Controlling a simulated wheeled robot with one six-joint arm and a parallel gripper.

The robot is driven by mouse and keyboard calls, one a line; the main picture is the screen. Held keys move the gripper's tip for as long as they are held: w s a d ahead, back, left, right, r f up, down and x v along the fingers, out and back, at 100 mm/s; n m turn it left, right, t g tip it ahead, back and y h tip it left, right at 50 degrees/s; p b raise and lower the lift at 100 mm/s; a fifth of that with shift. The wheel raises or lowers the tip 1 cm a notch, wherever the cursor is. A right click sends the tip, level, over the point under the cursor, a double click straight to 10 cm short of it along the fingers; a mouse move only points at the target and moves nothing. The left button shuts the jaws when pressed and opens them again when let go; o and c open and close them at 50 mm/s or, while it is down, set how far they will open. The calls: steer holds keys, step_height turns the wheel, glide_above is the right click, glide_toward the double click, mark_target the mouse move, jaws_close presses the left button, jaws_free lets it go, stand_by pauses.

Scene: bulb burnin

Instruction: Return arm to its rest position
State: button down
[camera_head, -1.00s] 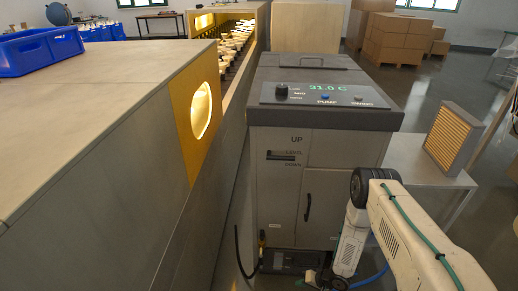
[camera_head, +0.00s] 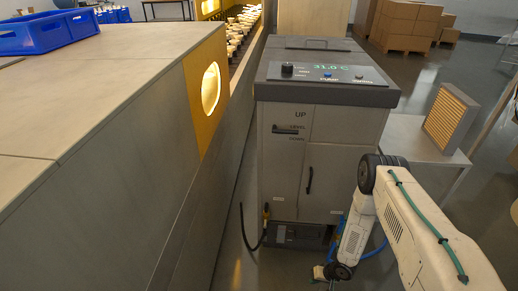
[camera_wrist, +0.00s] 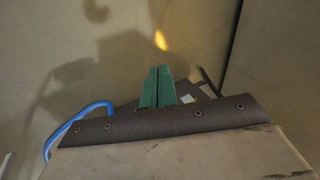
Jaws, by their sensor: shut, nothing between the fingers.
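My arm, white with a green cable, reaches in from the lower right in the head view and bends down in front of the grey cabinet (camera_head: 335,155). My gripper is at the bottom edge of the head view, small and mostly cut off. In the wrist view my gripper (camera_wrist: 157,72) shows as two green fingers pressed together. Nothing is held between them. A beige wall lies beyond the fingers, with the arm's shadow on it.
The long bench (camera_head: 110,100) with a round lit opening (camera_head: 210,89) runs along the left. A blue crate (camera_head: 45,34) sits on it. A side table (camera_head: 405,140) with an orange pleated filter (camera_head: 450,118) stands right. Cardboard boxes (camera_head: 400,28) stand behind.

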steer(key=w+d+r+n+g+h, duration=0.1)
steer(key=d+r+h, duration=0.2)
steer(key=d+r, duration=0.35)
steer(key=w+d+r+g+h, duration=0.2)
steer(key=d+r+h, duration=0.1)
steer(key=r, duration=0.7)
step_height(320, 180, up, 23)
steer(key=s+d+g+h, duration=0.1)
steer(key=d+g, duration=0.1)
steer(key=s+a+r+t, duration=0.1)
steer(key=s+a+r, duration=0.2)
steer(key=s+r, duration=0.5)
steer(key=s+a+r+t+y, duration=0.1)
steer(key=s+r, duration=0.7)
steer(key=r, duration=0.9)
steer(key=s+a+r+t+y, duration=0.1)
steer(key=s+a+r, duration=0.3)
steer(key=s+r, duration=0.4)
steer(key=shift+s+a+r+t, duration=0.35)
steer(key=shift+r+t, duration=0.55)
steer(key=shift+r, duration=1.85)
